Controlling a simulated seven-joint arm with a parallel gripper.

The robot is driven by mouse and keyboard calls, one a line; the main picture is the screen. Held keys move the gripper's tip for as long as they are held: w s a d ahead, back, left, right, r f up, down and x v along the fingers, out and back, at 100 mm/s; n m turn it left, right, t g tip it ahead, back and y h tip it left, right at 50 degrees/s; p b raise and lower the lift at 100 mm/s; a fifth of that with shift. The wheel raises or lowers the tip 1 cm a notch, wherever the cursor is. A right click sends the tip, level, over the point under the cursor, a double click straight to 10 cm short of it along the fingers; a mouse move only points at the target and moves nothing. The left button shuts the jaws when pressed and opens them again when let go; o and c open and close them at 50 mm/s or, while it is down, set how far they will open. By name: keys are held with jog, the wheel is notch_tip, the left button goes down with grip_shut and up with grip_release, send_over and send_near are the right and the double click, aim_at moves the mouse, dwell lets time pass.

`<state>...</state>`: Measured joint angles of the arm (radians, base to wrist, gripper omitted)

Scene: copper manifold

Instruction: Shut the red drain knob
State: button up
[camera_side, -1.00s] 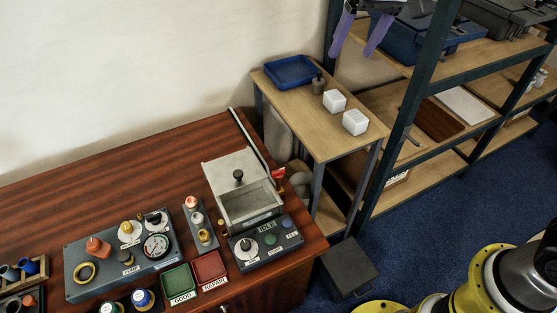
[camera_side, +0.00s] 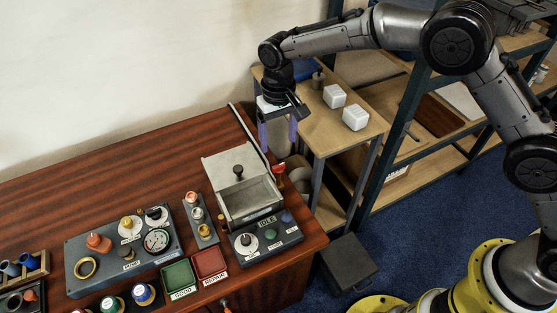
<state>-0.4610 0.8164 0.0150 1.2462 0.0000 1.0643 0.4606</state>
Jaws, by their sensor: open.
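An orange-red knob-like part (camera_side: 98,243) stands on the grey panel at the left. My gripper (camera_side: 278,136) points down with its two purple fingers apart and empty. In the picture it is above the red part, near the desk's back right edge, and apart from it.
A control box (camera_side: 266,240) is in front. A wooden side table (camera_side: 330,138) holds white blocks (camera_side: 355,117). Green (camera_side: 180,278) and red (camera_side: 210,263) trays lie left.

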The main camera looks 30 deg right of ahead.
aim_at(279, 165)
notch_tip(279, 165, down, 9)
jog(key=shift+r, duration=0.15)
jog(key=shift+c, duration=0.3)
grip_shut()
